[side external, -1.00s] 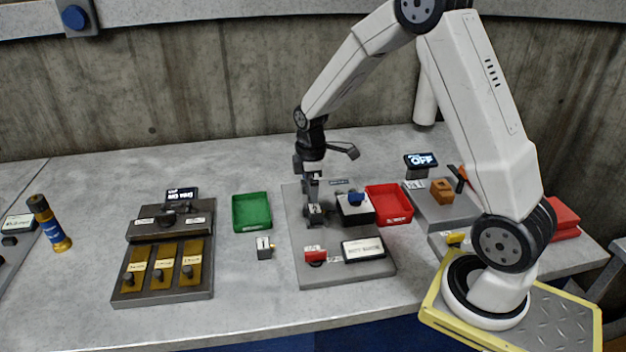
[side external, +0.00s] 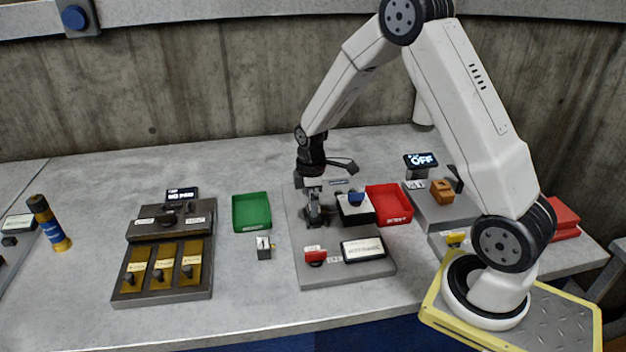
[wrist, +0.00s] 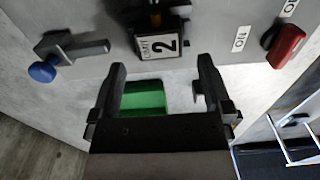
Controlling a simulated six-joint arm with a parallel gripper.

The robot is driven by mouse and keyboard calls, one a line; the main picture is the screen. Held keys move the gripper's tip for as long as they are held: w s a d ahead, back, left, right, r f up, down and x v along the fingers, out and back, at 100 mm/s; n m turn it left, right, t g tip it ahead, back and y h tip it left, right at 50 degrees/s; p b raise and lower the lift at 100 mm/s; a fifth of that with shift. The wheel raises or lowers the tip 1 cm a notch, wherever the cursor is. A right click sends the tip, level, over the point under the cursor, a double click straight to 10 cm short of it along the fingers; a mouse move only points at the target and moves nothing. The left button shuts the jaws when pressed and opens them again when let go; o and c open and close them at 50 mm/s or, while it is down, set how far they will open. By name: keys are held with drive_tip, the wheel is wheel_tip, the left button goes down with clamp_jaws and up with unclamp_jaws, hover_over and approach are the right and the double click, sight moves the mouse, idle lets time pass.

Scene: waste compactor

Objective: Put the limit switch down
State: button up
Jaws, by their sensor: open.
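A limit switch with a white label reading "LIMIT 2" (wrist: 162,46) sits at the edge of the grey panel in the wrist view, just beyond and between my fingertips. My gripper (wrist: 162,68) is open, with a gap to either side of the switch. In the side view my gripper (side external: 314,198) is low over the left part of the grey panel (side external: 350,276). The switch there is mostly hidden by the fingers and too small to make out. A similar small block with a white label (side external: 264,246) stands on the table left of the panel.
A green tray (side external: 252,213) is left of the panel; a red tray (side external: 390,205) is right of it. A blue-knobbed lever (side external: 356,199) and a red switch (side external: 315,255) stand on the panel. A brown fixture (side external: 163,265) is at left.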

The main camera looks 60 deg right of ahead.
drive_tip(key=shift+f, duration=1.9)
clamp_jaws()
drive_tip(key=shift+r, duration=0.15)
drive_tip(key=shift+r, duration=0.65)
drive_tip(key=s+a+r, duration=0.3)
drive_tip(key=s+r, duration=0.8)
drive_tip(key=s, duration=0.2)
drive_tip(key=shift+s+r, duration=0.25)
drive_tip(key=shift+s, duration=0.1)
